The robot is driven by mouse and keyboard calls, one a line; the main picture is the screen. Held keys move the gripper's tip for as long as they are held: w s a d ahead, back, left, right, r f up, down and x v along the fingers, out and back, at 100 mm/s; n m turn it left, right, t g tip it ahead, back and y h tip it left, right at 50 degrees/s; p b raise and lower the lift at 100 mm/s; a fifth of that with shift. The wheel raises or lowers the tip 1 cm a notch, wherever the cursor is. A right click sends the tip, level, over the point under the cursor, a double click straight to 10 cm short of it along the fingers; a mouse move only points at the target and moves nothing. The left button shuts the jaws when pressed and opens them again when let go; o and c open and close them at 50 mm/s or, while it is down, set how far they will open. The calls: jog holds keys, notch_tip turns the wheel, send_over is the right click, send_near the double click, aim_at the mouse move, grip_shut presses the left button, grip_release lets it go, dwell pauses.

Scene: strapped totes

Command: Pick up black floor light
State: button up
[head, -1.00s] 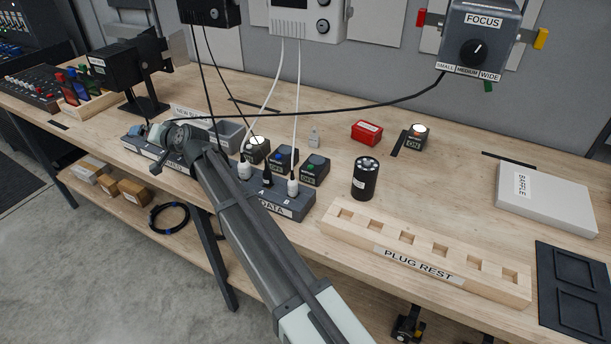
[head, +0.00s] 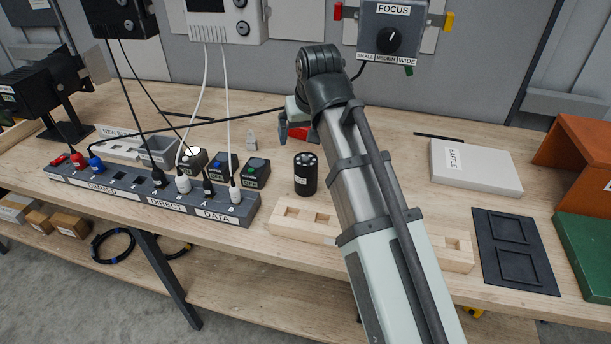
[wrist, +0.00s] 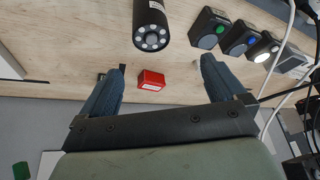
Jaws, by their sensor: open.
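The black floor light (head: 305,174) is a short black cylinder with several round lenses on its top. It stands upright on the wooden bench, left of my arm in the head view. In the wrist view the floor light (wrist: 151,27) shows at the top, beyond my fingertips, with its lens face visible. My gripper (wrist: 163,66) is open and empty, its two blue-grey fingers wide apart. In the head view my gripper (head: 294,122) is partly hidden by my wrist, above the bench behind the floor light. The two are apart.
A red box (wrist: 151,80) lies on the bench between my fingers in the wrist view. Switch boxes (head: 255,172) and a socket strip (head: 150,197) with plugs and cables stand left of the light. The plug rest (head: 290,232) is in front, partly hidden by my arm.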

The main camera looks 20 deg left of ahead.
aim_at(306, 158)
jog(key=shift+h, duration=0.3)
jog(key=x, duration=0.2)
jog(key=d+x, duration=0.1)
jog(key=x, duration=0.5)
jog(key=shift+d+f, duration=0.15)
jog(key=shift+d, duration=0.15)
jog(key=shift+a+x, duration=0.15)
jog(key=shift+x, duration=1.15)
jog(key=shift+a+x, duration=0.1)
jog(key=shift+x, duration=1.25)
jog(key=c, duration=1.5)
